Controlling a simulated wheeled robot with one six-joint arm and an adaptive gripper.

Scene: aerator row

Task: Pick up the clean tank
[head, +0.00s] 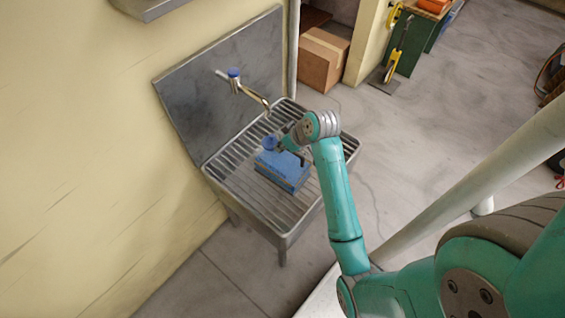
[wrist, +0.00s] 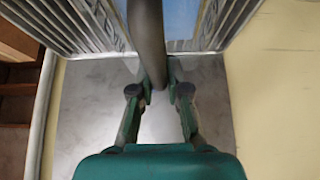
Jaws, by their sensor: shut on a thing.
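The clean tank (head: 282,171) is a blue box with a round blue cap on top. In the head view it is over the slatted sink; whether its base touches the slats I cannot tell. My gripper (head: 296,140) is at its top, partly hidden by my own wrist. In the wrist view, my gripper (wrist: 158,88) is shut on a dark grey bar, seemingly the tank's handle. A strip of the blue tank (wrist: 186,18) shows behind that bar.
The metal sink (head: 232,184) has a tall backsplash (head: 200,100) against the yellow wall. A tap (head: 247,90) with a blue top reaches out above the slats. A cardboard box (head: 323,60) stands behind. Floor right of the sink is open.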

